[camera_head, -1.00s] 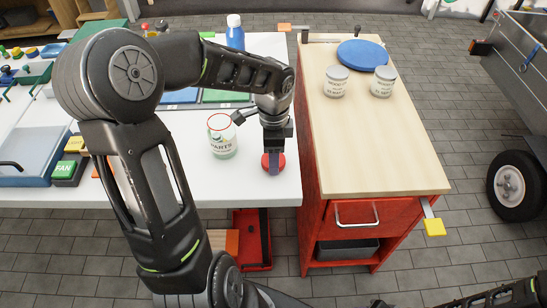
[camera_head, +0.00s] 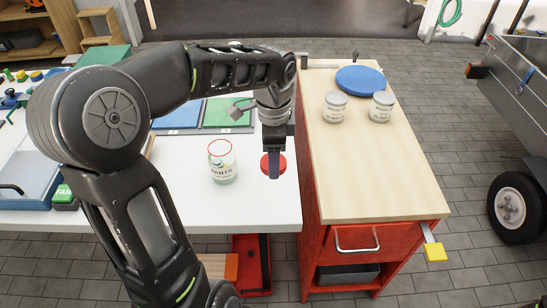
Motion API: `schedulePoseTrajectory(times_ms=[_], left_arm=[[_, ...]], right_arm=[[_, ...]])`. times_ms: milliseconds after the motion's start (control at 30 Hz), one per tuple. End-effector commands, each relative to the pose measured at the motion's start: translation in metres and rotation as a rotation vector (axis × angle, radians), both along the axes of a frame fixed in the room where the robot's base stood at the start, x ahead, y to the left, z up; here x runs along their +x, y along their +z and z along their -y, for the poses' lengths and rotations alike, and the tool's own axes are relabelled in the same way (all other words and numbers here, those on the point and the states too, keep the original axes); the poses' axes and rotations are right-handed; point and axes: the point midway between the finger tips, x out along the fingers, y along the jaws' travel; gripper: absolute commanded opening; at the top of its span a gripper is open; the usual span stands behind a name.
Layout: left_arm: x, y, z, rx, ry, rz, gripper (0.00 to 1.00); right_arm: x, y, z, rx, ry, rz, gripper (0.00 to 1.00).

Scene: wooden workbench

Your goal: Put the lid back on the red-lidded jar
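The open glass jar (camera_head: 222,162), with a red rim and a printed "PARTS" label, stands upright on the white bench. The round red lid (camera_head: 265,163) is to its right, near the bench's right edge. My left gripper (camera_head: 274,170) points down at the lid, its dark fingers covering the lid's middle so that red shows on both sides. I cannot tell whether the fingers are closed on the lid, nor whether the lid rests on the bench. My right gripper is out of view.
A wood-topped red cabinet (camera_head: 380,180) adjoins the bench, with two grey labelled cans (camera_head: 335,107) (camera_head: 381,107) and a blue disc (camera_head: 360,79) on top. Blue and green mats (camera_head: 225,112) lie behind the jar. The bench in front of the jar is clear.

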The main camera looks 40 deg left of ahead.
Motion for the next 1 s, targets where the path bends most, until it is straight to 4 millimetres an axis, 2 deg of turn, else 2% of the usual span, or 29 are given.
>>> schedulePoseTrajectory(times_ms=[267, 467, 667, 800, 1000], left_arm=[[0.001, -0.001, 0.001, 0.0, 0.004, 0.0, 0.19], [0.016, -0.007, 0.013, -0.006, 0.11, 0.0, 0.19], [0.054, -0.024, 0.051, -0.015, 0.393, -0.002, 0.19], [0.079, -0.04, 0.085, -0.012, 0.629, -0.005, 0.19], [0.1, -0.056, 0.12, -0.002, 0.867, -0.002, 0.19]], right_arm=[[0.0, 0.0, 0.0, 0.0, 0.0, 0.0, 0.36], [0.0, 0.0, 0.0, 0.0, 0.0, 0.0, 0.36], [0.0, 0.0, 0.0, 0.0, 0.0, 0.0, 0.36], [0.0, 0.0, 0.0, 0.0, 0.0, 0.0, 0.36], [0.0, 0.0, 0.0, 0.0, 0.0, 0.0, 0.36]])
